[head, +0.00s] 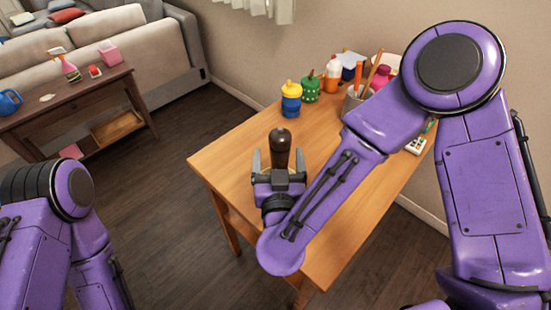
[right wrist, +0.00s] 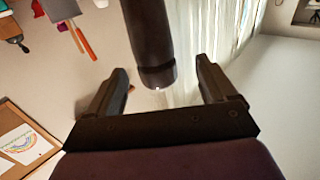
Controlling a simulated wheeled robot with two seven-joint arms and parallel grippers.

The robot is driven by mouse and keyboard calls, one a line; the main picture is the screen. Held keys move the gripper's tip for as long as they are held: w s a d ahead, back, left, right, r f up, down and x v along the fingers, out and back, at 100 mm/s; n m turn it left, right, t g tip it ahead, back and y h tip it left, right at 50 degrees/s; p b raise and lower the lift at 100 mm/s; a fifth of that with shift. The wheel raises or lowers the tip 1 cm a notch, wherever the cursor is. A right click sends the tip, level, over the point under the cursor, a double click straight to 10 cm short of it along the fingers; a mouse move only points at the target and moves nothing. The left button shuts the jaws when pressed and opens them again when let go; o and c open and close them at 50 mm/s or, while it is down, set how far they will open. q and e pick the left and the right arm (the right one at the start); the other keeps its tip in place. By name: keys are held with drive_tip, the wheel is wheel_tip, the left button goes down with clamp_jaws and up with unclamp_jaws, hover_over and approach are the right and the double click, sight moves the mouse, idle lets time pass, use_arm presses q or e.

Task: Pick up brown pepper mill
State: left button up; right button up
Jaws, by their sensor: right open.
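The brown pepper mill (head: 280,143) is a dark, upright, rounded cylinder at the left part of the wooden table. My right gripper (head: 278,158) is open, with one finger on each side of the mill in the head view. Its lower part is hidden behind the gripper. In the right wrist view, the mill (right wrist: 148,35) comes in from the top, and its end lies between the two spread fingers of my right gripper (right wrist: 165,78). A gap shows on both sides of it. My left arm shows at the lower left, but its gripper is out of view.
The wooden table (head: 224,160) also holds a blue and yellow bottle (head: 291,100), a green container (head: 311,90), a white bottle (head: 333,72) and a cup of tools (head: 354,100). A dark side table (head: 70,105) stands at the left, before a sofa.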

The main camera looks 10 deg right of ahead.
sight(282, 148)
drive_tip(key=shift+w+d+r+p, duration=0.35)
drive_tip(key=shift+d+r+p, duration=0.05)
drive_tip(key=shift+d+r, duration=0.05)
drive_tip(key=shift+p+x, duration=0.65)
drive_tip(key=shift+x, duration=0.35)
drive_tip(key=x, duration=0.3)
drive_tip(key=p+x, duration=0.1)
drive_tip(key=shift+w+a+f, duration=0.1)
drive_tip(key=shift+w+f, duration=0.05)
drive_tip(key=shift+f, duration=0.2)
drive_tip(key=shift+s+r, duration=0.15)
drive_tip(key=shift+s, duration=0.2)
use_arm(q)
drive_tip(key=r, duration=0.4)
drive_tip(key=shift+s, duration=0.3)
use_arm(e)
clamp_jaws()
